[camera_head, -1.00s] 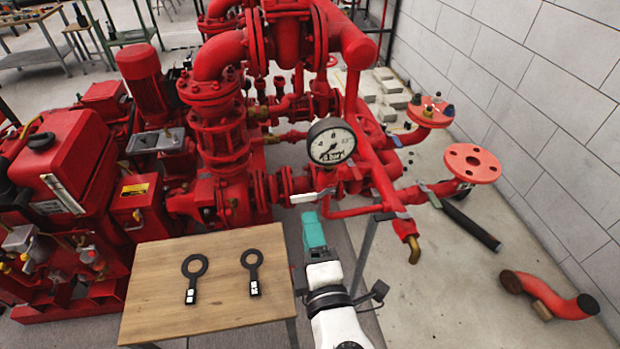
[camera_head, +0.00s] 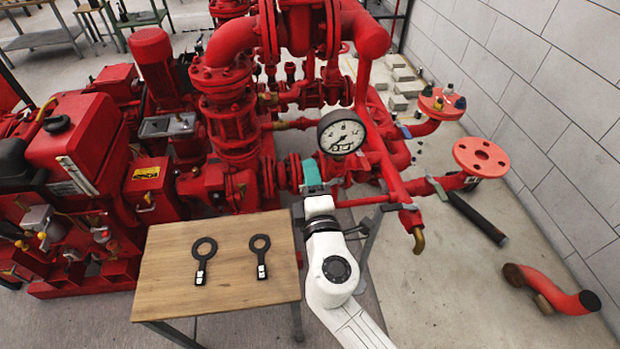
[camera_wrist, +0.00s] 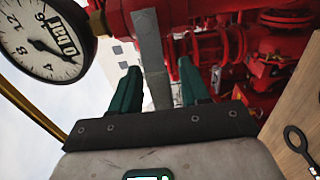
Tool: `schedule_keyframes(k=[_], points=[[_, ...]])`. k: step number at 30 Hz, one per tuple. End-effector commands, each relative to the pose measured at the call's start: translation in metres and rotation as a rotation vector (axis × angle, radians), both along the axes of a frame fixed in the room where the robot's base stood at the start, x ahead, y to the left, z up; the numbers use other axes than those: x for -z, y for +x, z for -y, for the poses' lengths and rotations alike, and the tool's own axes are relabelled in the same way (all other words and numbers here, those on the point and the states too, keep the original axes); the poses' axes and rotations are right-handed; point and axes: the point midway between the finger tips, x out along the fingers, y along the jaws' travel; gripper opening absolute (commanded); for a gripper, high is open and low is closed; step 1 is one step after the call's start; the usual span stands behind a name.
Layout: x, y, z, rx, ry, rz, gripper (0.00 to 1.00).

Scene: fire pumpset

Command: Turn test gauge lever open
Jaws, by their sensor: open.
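The test gauge lever (camera_wrist: 149,45) shows in the wrist view as a flat grey bar hanging from a red pipe. Its lower end reaches between the two green fingers of my gripper (camera_wrist: 160,68). The fingers stand apart, one on each side of the bar, with gaps visible. In the head view my gripper (camera_head: 313,178) is at the red pipework below the gauge and hides the lever. The round white pressure gauge (camera_head: 341,133) also shows at the upper left of the wrist view (camera_wrist: 40,40).
A wooden table (camera_head: 225,290) with two black ring-shaped tools (camera_head: 203,258) stands left of my arm. Red pump pipework (camera_head: 225,120) fills the space ahead. A red curved pipe (camera_head: 550,292) lies on the floor at right, near the block wall.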

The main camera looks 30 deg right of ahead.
Motion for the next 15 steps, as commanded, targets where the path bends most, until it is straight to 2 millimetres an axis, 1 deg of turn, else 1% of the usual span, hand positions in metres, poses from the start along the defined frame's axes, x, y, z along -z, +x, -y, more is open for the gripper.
schedule_keyframes(k=[2, 15], points=[[0.0, -0.0002, -0.0001, 0.0, 0.0, 0.0, 0.45], [-0.0007, -0.0003, -0.0003, 0.0, 0.0, 0.001, 0.03]])
